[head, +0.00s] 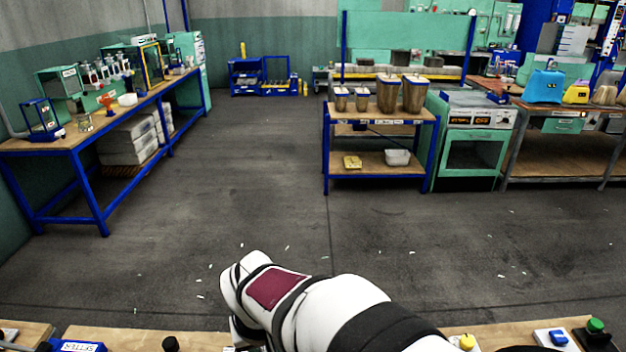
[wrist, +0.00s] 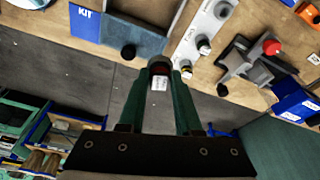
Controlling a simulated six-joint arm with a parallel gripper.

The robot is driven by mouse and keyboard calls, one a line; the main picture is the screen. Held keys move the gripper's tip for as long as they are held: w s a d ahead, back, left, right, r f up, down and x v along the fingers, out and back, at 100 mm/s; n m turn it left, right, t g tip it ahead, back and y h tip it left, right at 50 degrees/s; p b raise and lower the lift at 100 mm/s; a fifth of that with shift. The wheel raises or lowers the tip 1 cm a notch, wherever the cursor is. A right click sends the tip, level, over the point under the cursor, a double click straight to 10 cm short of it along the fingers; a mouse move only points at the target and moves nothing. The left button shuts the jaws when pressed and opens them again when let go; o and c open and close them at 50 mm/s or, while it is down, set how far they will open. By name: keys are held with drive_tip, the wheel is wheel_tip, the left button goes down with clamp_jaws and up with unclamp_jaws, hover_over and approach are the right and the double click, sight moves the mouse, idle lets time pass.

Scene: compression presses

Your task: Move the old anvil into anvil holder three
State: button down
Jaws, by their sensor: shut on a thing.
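My gripper (wrist: 159,75) is shut on a small dark round piece (wrist: 158,63) with a white label below it, which I take to be the old anvil. It is held between the tips of the two green fingers, and the floor shows behind it. A light grey strip (wrist: 211,30) on the wooden bench carries several small round pieces, some dark-topped. It lies just beyond the fingertips, up and to the right. I cannot tell which place is anvil holder three. In the head view my arm hides the gripper and the held piece.
A blue KIT box (wrist: 86,22) lies left of the fingers, with a dark knob (wrist: 128,52) at the bench edge. A black device with a red knob (wrist: 271,47) and a blue box (wrist: 296,103) are at the right.

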drive_tip(key=s+a+f+n, duration=0.2)
drive_tip(key=s+a+f, duration=0.4)
drive_tip(key=s+a, duration=0.2)
drive_tip(key=shift+a+f+n+y, duration=0.3)
drive_tip(key=shift+a+y, duration=0.1)
drive_tip(key=shift+a, duration=0.75)
drive_tip(key=shift+f, duration=2.85)
drive_tip(key=shift+f, duration=1.4)
drive_tip(key=c, duration=0.5)
unclamp_jaws()
drive_tip(key=shift+d, duration=0.1)
